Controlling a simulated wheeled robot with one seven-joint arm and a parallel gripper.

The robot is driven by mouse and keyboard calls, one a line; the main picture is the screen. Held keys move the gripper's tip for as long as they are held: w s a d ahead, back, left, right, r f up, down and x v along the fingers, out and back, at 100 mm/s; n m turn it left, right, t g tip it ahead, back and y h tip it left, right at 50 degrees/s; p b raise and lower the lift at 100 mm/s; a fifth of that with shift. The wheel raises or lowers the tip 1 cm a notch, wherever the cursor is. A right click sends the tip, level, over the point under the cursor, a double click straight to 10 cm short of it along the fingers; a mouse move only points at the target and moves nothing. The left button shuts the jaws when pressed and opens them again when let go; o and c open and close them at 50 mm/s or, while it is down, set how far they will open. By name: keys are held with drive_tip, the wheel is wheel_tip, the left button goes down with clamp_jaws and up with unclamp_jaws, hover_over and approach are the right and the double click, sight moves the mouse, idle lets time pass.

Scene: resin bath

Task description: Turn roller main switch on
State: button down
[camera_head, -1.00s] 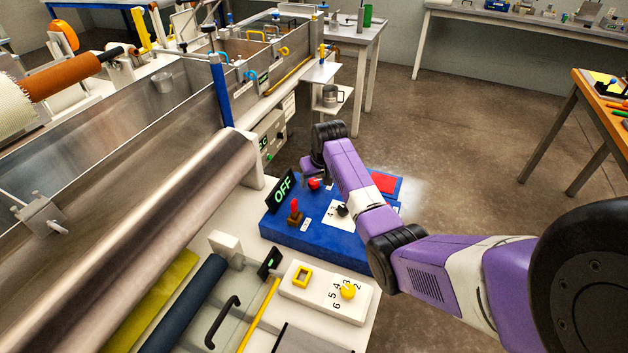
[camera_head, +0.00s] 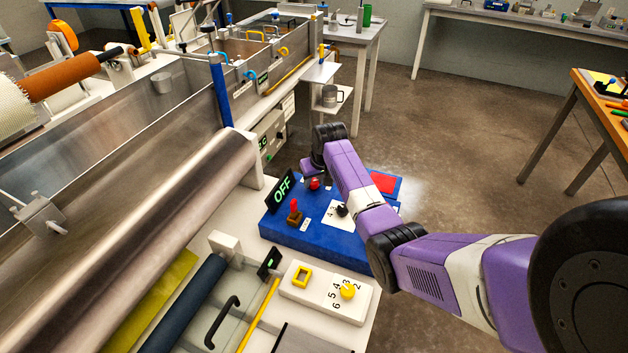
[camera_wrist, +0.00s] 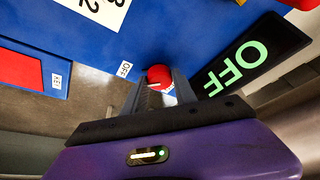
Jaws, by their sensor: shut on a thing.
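The blue control box (camera_head: 315,236) stands on the white bench and carries a black sign (camera_head: 283,190) with green letters reading OFF. A red round knob (camera_head: 315,184) is at the box's far end, by the sign. In the wrist view the red knob (camera_wrist: 159,76) sits between my fingertips, next to a small OFF label (camera_wrist: 125,69). My gripper (camera_wrist: 155,92) is shut on this knob. In the head view my wrist hides most of the gripper. A red-tipped toggle lever (camera_head: 295,210) stands upright nearer the camera on the same box.
A black knob (camera_head: 342,209) on a numbered white plate and a red panel (camera_head: 383,183) are on the box near my arm. A white panel with a yellow knob (camera_head: 348,291) lies in front. The steel roller and bath are at left.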

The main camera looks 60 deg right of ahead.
drive_tip(key=n+t+y, duration=0.1)
drive_tip(key=n, duration=0.3)
drive_tip(key=shift+d, duration=0.15)
drive_tip(key=n+y+b, duration=0.2)
drive_tip(key=n+b, duration=0.1)
drive_tip(key=n, duration=0.1)
drive_tip(key=shift+d+f+n, duration=0.1)
drive_tip(key=shift+f+n, duration=0.05)
drive_tip(key=shift+n, duration=0.15)
drive_tip(key=n+y+b, duration=0.2)
drive_tip(key=n+b, duration=0.3)
drive_tip(key=shift+d+f+b, duration=0.1)
drive_tip(key=shift+d+b, duration=0.05)
drive_tip(key=shift+b, duration=0.15)
drive_tip(key=n+g+y+b, duration=0.1)
drive_tip(key=n+b, duration=0.2)
drive_tip(key=shift+w+r+n+g+b, duration=0.1)
drive_tip(key=shift+r+n+g+b, duration=0.15)
drive_tip(key=shift+n+b, duration=0.35)
